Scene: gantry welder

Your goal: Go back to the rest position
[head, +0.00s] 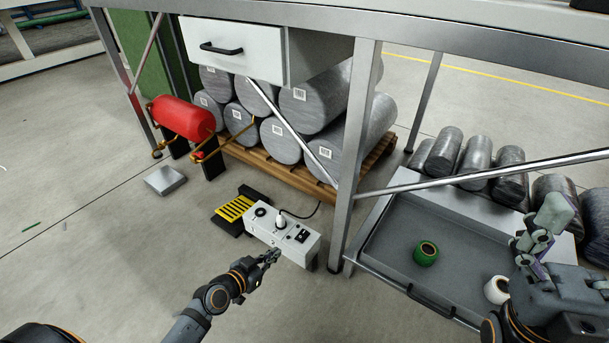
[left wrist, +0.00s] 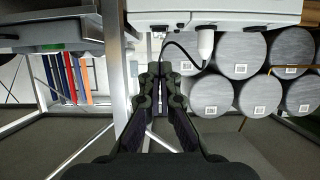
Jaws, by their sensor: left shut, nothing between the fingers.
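My left gripper (head: 270,257) is shut and empty. It is in front of the grey control box (head: 282,237), in open air over the floor. In the left wrist view its fingers (left wrist: 160,70) lie together, with nothing between them. The control box shows across the top of that view (left wrist: 230,12), with its white knob (left wrist: 206,42). My right gripper (head: 540,232) is at the right edge, over the grey tray (head: 385,245). Its finger gap is not clear.
A green roll (head: 426,254) and a white roll (head: 496,289) are in the tray. A metal table leg (head: 353,160) stands right of the control box. A black and yellow pedal (head: 236,208), a red cylinder (head: 182,118) and stacked grey cylinders (head: 316,100) are behind.

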